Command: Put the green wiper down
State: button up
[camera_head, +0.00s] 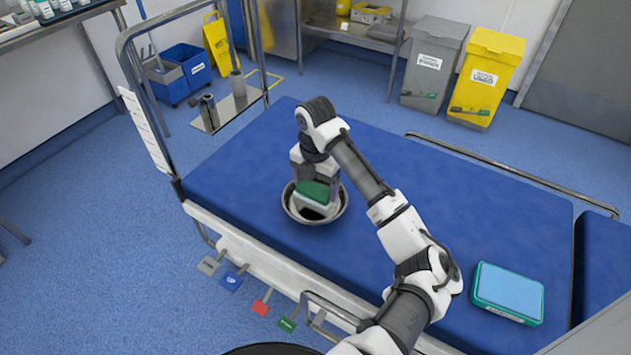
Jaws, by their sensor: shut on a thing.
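The green wiper (314,192) is a small block with a green top and a white lower part. My gripper (316,178) points down and is shut on it. The wiper is over or inside the mouth of a round metal bowl (339,212) on the blue operating table (480,195). Whether it touches the bowl cannot be told from this view. My arm reaches in from the lower right and hides part of the table. My gripper's fingertips are partly hidden by the wiper.
A teal-edged box with a light blue top (508,290) lies near the table's right end. Metal rails (510,172) run along the far edge, and a tall metal frame (150,110) stands at the left end. The blue surface between bowl and box is mostly clear beyond my arm.

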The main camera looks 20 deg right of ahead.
aim_at(315, 187)
notch_tip(315, 187, down, 2)
jog(key=shift+b, duration=0.45)
jog(key=o, duration=0.9)
jog(key=shift+r, duration=0.15)
notch_tip(315, 187, up, 7)
jog(key=p, duration=0.5)
jog(key=shift+p, duration=0.35)
